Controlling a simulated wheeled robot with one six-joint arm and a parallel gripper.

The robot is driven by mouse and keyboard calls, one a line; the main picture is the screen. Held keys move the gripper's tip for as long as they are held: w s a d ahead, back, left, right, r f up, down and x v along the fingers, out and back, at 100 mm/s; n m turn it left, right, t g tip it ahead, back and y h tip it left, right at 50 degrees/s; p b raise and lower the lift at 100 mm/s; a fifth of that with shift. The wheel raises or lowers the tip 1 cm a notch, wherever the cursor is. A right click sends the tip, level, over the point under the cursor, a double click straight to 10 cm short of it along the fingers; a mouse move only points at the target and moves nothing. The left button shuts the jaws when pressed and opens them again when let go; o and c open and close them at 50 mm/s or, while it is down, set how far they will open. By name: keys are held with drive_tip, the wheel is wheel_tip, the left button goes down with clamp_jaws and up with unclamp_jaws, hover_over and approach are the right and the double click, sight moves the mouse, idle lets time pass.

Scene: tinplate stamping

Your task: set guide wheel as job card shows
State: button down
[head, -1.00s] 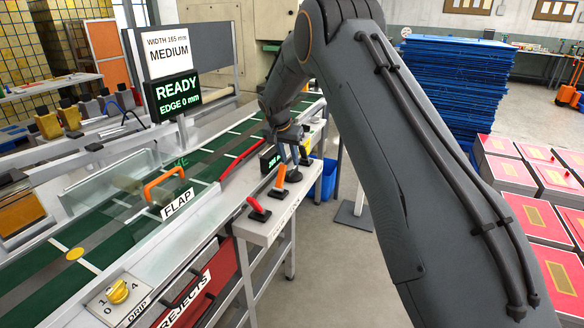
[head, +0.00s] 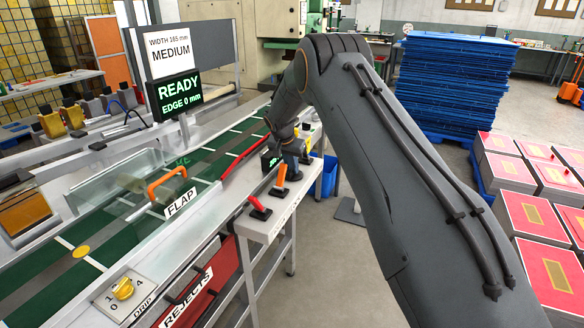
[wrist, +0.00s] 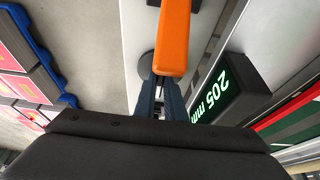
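The job card (head: 168,53) above the line reads WIDTH 165 mm, MEDIUM. A small display (wrist: 218,88) beside the guide reads 205 mm in the wrist view; in the head view my gripper partly covers it. My gripper (head: 291,160) points down over the side shelf, just behind an orange lever (head: 281,175). In the wrist view its blue-grey fingers (wrist: 160,100) are close together, partly behind the orange handle (wrist: 173,35). A grey round piece (wrist: 146,64), possibly the guide wheel, shows beside the fingertips. Contact or grip cannot be made out.
A red lever (head: 258,205) stands on the shelf (head: 262,228). The screen (head: 177,96) reads READY, EDGE 0 mm. A red guide rail (head: 243,157) runs along the green belt. A FLAP handle (head: 165,183), DRIP knob (head: 122,288) and blue bin (head: 325,178) are near.

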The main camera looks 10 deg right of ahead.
drive_tip(key=shift+n, duration=0.3)
drive_tip(key=n+y+b, duration=0.1)
drive_tip(key=n, duration=0.1)
drive_tip(key=n+y+b, duration=0.1)
drive_tip(key=n, duration=0.1)
drive_tip(key=shift+d+t, duration=0.2)
drive_tip(key=shift+t, duration=0.2)
drive_tip(key=n+y+b, duration=0.1)
drive_tip(key=n, duration=0.1)
drive_tip(key=n+b, duration=0.2)
drive_tip(key=shift+d+f+n+y, duration=0.1)
drive_tip(key=shift+f+n+y, duration=0.05)
drive_tip(key=shift+n+y, duration=0.25)
drive_tip(key=n+y+b, duration=0.1)
drive_tip(key=n+b, duration=0.2)
drive_tip(key=n+g+y+b, duration=0.1)
drive_tip(key=n+b, duration=0.2)
drive_tip(key=b, duration=0.1)
drive_tip(key=shift+w+d, duration=0.1)
drive_tip(key=shift+d, duration=0.1)
drive_tip(key=n+b, duration=0.1)
drive_tip(key=n, duration=0.1)
drive_tip(key=n+g+b, duration=0.1)
drive_tip(key=n+b, duration=0.1)
drive_tip(key=shift+g+y, duration=0.3)
drive_tip(key=shift+y, duration=0.1)
drive_tip(key=shift+n+b, duration=0.3)
drive_tip(key=shift+b, duration=0.05)
drive_tip(key=shift+d, duration=0.1)
